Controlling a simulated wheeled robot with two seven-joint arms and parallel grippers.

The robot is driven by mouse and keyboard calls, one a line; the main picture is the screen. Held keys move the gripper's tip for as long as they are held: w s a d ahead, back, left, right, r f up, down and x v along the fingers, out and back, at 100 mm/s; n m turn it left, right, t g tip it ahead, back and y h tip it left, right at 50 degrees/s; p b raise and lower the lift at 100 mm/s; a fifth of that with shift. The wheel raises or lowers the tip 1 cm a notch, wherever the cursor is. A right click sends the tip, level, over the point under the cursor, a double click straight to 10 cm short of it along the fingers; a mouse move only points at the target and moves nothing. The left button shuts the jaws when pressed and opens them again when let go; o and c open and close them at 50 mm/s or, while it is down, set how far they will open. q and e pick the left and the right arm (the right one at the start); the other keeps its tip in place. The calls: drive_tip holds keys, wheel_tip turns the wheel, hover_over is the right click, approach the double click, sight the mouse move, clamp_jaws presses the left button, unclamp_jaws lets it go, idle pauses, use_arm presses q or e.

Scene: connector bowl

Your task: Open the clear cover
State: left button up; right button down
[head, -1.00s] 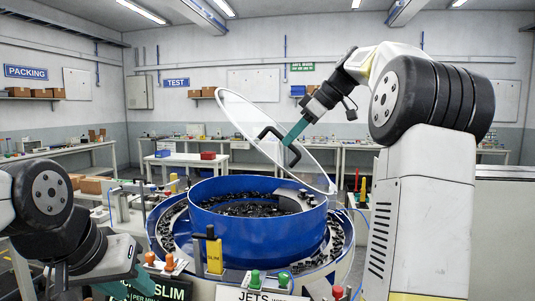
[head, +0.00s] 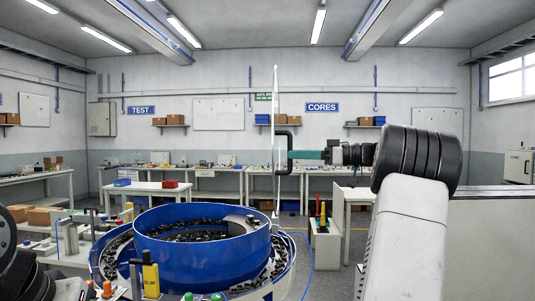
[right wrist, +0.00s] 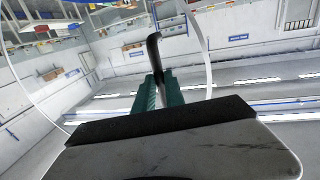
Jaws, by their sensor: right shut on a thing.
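The clear cover (head: 276,100) stands nearly upright, seen edge-on, at the right side of the blue bowl (head: 200,250). Its black handle (head: 283,128) is on the cover's right side in the head view. My right gripper (head: 292,156), with green fingers, is shut on the handle; the right wrist view shows the fingers (right wrist: 158,92) around the handle (right wrist: 154,52) and the cover's curved rim (right wrist: 206,60) behind. The bowl is uncovered on top, with black connectors inside. My left arm shows only in part at the lower left; its gripper is out of view.
A yellow-labelled post (head: 150,278) and coloured knobs stand at the bowl's front edge. A small white cabinet (head: 325,245) with coloured bottles stands right of the bowl. Benches line the back wall.

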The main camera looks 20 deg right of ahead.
drive_tip(key=shift+s+d+f+t+y, duration=0.15)
drive_tip(key=shift+s+d+f+y, duration=0.1)
drive_tip(key=shift+d, duration=0.3)
drive_tip(key=shift+s+d+f+t+y, duration=0.15)
drive_tip(key=shift+s+d+f, duration=0.1)
drive_tip(key=shift+d, duration=0.3)
drive_tip(key=c, duration=1.4)
unclamp_jaws()
drive_tip(key=v, duration=0.7)
drive_tip(key=shift+s+d, duration=0.15)
drive_tip(key=shift+d, duration=0.15)
